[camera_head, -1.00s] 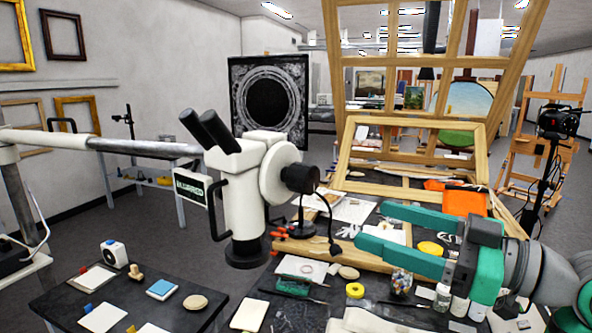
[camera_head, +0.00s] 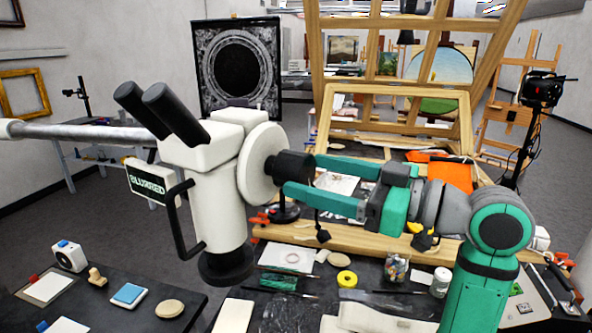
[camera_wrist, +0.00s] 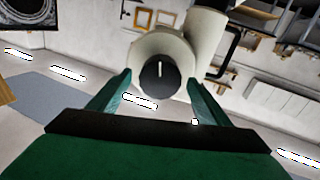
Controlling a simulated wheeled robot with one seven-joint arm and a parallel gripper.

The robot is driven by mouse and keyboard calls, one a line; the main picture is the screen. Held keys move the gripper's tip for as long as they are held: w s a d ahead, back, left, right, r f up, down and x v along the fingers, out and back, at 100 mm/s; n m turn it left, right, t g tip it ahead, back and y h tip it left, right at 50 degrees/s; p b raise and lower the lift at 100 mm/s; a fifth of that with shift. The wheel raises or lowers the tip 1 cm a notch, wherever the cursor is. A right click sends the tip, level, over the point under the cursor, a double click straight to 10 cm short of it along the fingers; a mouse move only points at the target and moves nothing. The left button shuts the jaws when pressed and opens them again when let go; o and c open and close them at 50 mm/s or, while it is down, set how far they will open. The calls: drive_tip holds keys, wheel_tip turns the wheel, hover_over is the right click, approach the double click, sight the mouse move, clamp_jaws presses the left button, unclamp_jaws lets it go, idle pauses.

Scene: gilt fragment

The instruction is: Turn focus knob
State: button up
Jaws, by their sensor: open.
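The white microscope (camera_head: 208,205) hangs on a horizontal boom and has two black eyepieces. Its black focus knob (camera_head: 290,168) sticks out to the right from a white round housing. In the wrist view the knob (camera_wrist: 159,82) faces me, with a white, roughly upright line on its end. My gripper (camera_head: 303,175) is open, its green fingers pointing at the knob. In the wrist view the fingertips (camera_wrist: 159,77) are to either side of the knob, with gaps showing. I cannot tell whether they reach around it. A sign (camera_head: 146,183) on the microscope reads "BLURRED".
A wooden frame (camera_head: 395,240) lies on the bench below and behind my arm. A yellow tape roll (camera_head: 347,278) and a jar of small pieces (camera_head: 396,268) lie on the bench. A dark table (camera_head: 120,318) with cards and small items stands at the lower left.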

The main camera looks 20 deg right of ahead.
sight(308, 174)
drive_tip(key=shift+x, duration=2.1)
drive_tip(key=c, duration=0.9)
drive_tip(key=shift+s, duration=0.1)
drive_tip(key=shift+c, duration=0.8)
